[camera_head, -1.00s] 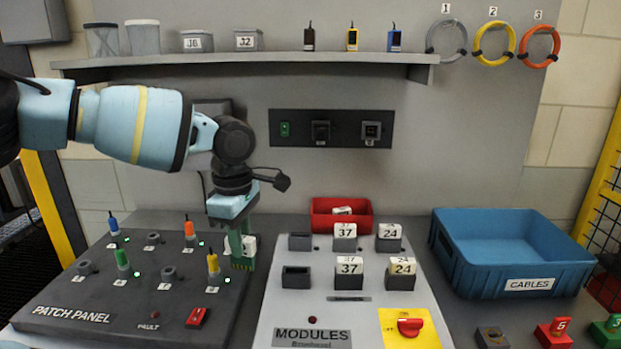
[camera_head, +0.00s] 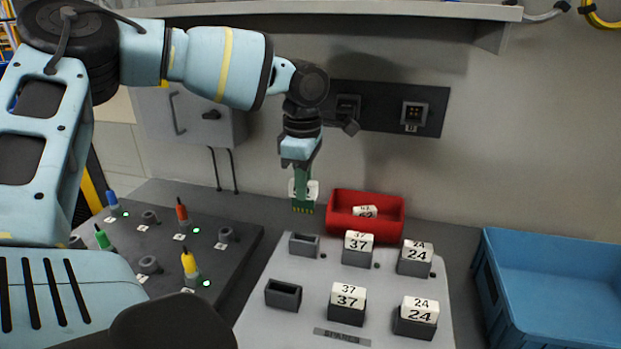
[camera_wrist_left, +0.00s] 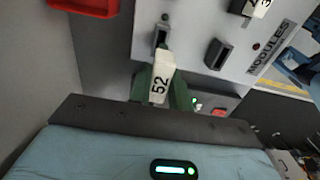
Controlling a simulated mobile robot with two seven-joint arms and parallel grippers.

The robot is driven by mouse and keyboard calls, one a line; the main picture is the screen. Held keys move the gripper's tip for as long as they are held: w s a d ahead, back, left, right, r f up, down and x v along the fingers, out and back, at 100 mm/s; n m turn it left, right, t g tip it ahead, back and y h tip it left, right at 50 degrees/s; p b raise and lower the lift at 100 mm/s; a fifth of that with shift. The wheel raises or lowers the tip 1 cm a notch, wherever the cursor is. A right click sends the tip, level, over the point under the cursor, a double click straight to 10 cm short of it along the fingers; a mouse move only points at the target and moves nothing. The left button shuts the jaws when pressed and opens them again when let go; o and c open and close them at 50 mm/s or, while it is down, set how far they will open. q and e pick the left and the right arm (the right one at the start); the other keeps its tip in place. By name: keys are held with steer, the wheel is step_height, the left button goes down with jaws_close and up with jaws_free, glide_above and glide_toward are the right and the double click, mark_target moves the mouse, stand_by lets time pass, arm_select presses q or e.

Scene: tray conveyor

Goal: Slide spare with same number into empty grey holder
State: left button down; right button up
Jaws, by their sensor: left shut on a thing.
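My left gripper (camera_head: 303,205) is shut on a white module, whose label reads 52 in the left wrist view (camera_wrist_left: 160,88). The gripper hangs pointing down behind the modules board (camera_head: 400,268), just left of the red bin. Two empty grey holders stand on the board's left side, one at the back (camera_head: 304,244) and one at the front (camera_head: 283,294). They also show in the left wrist view, one just beyond the module's tip (camera_wrist_left: 160,36), the other to its right (camera_wrist_left: 219,53). The module looks apart from both holders. My right gripper is not in view.
The red bin (camera_head: 367,228) behind the board holds a white labelled piece (camera_head: 365,211), its number unclear. Holders beside the empty ones carry modules labelled 37 (camera_head: 347,297) and 24 (camera_head: 420,310). The patch panel (camera_head: 225,262) lies left, a blue bin (camera_head: 560,300) right.

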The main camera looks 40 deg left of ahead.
mark_target(305, 206)
arm_select(q)
steer(key=shift+s, duration=0.1)
steer(key=shift+f+b, duration=0.45)
steer(key=shift+f, duration=1.45)
steer(key=shift+f+b, duration=0.6)
steer(key=shift+f, duration=0.35)
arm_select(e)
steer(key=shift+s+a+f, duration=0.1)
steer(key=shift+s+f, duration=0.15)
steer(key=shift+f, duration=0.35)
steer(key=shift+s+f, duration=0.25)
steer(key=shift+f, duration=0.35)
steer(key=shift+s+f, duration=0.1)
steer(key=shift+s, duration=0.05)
